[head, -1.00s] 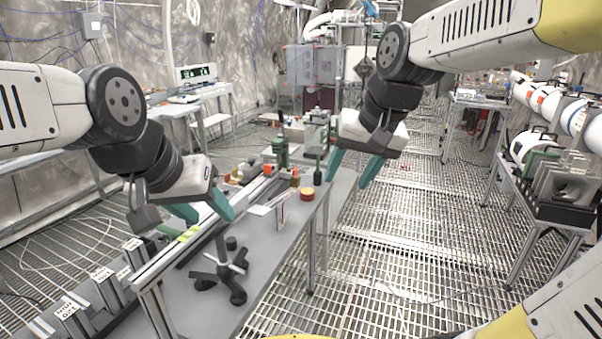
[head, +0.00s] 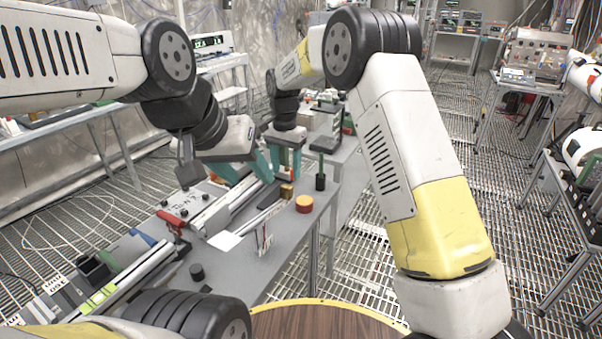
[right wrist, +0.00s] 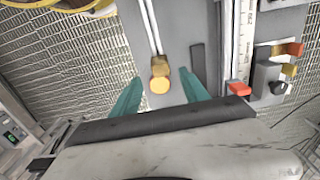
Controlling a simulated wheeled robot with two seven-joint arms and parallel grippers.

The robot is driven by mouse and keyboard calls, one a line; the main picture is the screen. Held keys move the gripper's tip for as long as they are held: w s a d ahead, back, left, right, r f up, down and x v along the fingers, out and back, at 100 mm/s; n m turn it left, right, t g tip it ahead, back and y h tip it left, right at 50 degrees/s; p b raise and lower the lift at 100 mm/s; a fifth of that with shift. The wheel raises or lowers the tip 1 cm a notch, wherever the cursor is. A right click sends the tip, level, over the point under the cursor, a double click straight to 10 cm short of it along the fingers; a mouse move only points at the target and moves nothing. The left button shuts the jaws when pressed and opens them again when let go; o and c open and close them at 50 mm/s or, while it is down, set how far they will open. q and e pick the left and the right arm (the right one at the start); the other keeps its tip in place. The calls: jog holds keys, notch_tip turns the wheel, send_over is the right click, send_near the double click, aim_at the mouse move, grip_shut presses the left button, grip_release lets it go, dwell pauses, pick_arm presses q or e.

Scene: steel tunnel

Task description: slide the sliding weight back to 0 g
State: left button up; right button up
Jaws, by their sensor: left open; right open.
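A small brass block (head: 286,191), which looks like the sliding weight, sits at the far end of a thin pale double rail (head: 262,217) on the grey bench. In the right wrist view the brass weight (right wrist: 160,77) shows a round yellow face, with the rail (right wrist: 151,25) running away from it. My right gripper (head: 284,160) is open above and behind the weight; its teal fingers (right wrist: 160,95) stand on either side of it, apart from it. My left gripper (head: 243,169) is open and empty over the long rail to the left. No 0 g mark is readable.
A white card (head: 225,240) lies at the rail's near end. In the wrist view a ruled rail with a red clip (right wrist: 238,89) and a dark bar (right wrist: 198,65) lie to the right.

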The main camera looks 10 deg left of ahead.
aim_at(286, 186)
notch_tip(286, 186, down, 8)
dwell(0.5)
grip_shut()
jog(key=shift+r, duration=0.1)
dwell(1.2)
